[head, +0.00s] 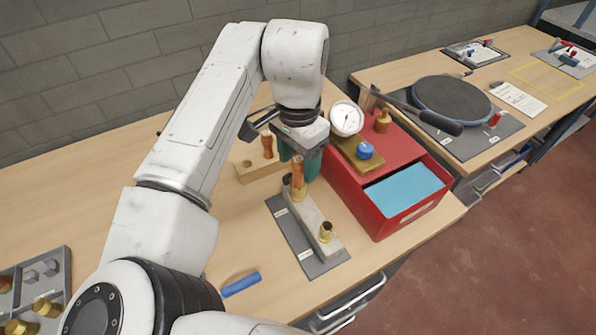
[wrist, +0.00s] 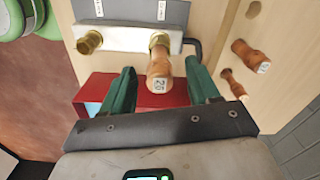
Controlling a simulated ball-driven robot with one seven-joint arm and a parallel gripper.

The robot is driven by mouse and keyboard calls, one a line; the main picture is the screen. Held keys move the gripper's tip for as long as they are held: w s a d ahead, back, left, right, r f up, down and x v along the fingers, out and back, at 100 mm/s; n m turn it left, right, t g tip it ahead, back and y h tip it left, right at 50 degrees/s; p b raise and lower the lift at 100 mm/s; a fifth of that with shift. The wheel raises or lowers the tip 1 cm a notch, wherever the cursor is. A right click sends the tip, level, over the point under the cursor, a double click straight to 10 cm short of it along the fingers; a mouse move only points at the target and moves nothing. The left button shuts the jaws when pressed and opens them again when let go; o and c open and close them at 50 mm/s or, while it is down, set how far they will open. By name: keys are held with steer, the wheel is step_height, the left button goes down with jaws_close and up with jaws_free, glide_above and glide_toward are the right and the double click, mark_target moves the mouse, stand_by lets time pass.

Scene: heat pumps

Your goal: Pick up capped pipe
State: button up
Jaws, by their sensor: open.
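A copper pipe with a pale numbered cap on its end (wrist: 160,74) stands upright in a brass fitting (wrist: 159,40) on a grey metal block. In the head view the copper pipe (head: 298,174) shows below my gripper, its upper part hidden by the fingers. My gripper (wrist: 161,88) is open, with one green finger on each side of the pipe. I cannot tell whether either finger touches it. In the head view my gripper (head: 300,166) hangs over the block (head: 311,218), pointing down.
A red box (head: 409,205) with a gauge (head: 346,118) on top stands close at the right. A wooden holder (head: 246,172) with copper pipes (wrist: 248,54) is close behind. A blue tube (head: 241,284) lies near the front edge. A grey tray (head: 52,270) sits at left.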

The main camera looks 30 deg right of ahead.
steer(key=shift+f, duration=0.1)
steer(key=shift+c, duration=0.3)
jaws_close()
step_height(320, 180, up, 10)
steer(key=shift+r+b, duration=0.1)
steer(key=shift+b, duration=0.4)
steer(key=shift+w, duration=0.1)
stand_by(0.4)
